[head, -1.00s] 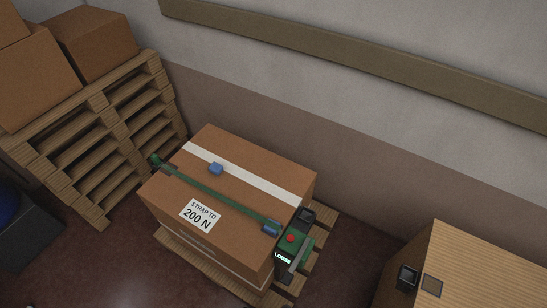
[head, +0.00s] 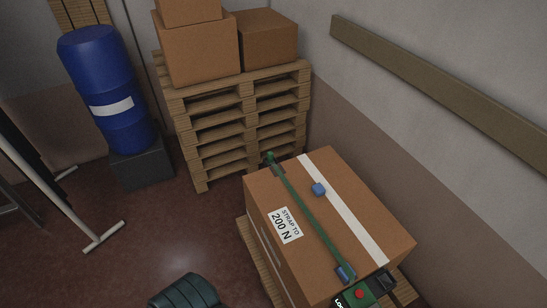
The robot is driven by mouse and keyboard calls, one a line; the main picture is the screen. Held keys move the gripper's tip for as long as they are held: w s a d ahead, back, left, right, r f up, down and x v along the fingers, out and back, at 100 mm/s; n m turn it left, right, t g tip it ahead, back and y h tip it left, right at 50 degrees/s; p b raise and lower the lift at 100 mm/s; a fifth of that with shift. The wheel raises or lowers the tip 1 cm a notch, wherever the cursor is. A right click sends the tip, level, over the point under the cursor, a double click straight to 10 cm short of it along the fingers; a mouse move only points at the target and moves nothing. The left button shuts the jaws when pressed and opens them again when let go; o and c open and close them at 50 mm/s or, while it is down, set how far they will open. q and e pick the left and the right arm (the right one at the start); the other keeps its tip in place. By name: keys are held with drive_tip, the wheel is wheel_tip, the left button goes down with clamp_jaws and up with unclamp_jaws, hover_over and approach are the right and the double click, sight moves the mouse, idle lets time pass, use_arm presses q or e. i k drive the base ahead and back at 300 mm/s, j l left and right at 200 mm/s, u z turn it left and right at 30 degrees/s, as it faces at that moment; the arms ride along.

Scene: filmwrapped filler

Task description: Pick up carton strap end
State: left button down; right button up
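A brown carton (head: 355,205) sits on a low pallet at the lower right in the head view. A green strap (head: 305,215) runs along its top, from a green fitting (head: 270,158) at the far edge to a blue piece (head: 344,274) at the near edge. I cannot tell whether that blue piece is the strap end. A separate blue block (head: 318,189) rests by the white tape stripe. A green device with a red button (head: 360,294) stands at the carton's near side, partly cut off by the bottom edge. Neither of my grippers is in view.
A tall pallet stack (head: 235,125) bearing brown boxes (head: 197,50) stands behind the carton. A blue barrel (head: 108,90) stands on a dark block at left, near a white stand (head: 103,237). A dark green ribbed object (head: 188,291) shows at the bottom. The floor between is clear.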

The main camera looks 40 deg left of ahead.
sight(269, 154)
drive_tip(key=k+z, duration=0.35)
drive_tip(key=k+l+z, duration=0.15)
drive_tip(key=k+z, duration=0.15)
drive_tip(key=j+z, duration=0.4)
drive_tip(key=k+j+z, duration=0.1)
drive_tip(key=j+z, duration=0.35)
drive_tip(key=k+j+z, duration=0.15)
drive_tip(key=j+z, duration=0.25)
drive_tip(key=k+j, duration=0.15)
drive_tip(key=j, duration=0.25)
drive_tip(key=k+j, duration=0.2)
drive_tip(key=j, duration=0.2)
drive_tip(key=k+j, duration=0.15)
drive_tip(key=j, duration=0.25)
drive_tip(key=k+j, duration=0.2)
drive_tip(key=j, duration=0.15)
drive_tip(key=k+j, duration=0.15)
drive_tip(key=j, duration=0.25)
drive_tip(key=k+j, duration=0.2)
drive_tip(key=j, duration=0.2)
drive_tip(key=k+j, duration=0.15)
drive_tip(key=j, duration=0.25)
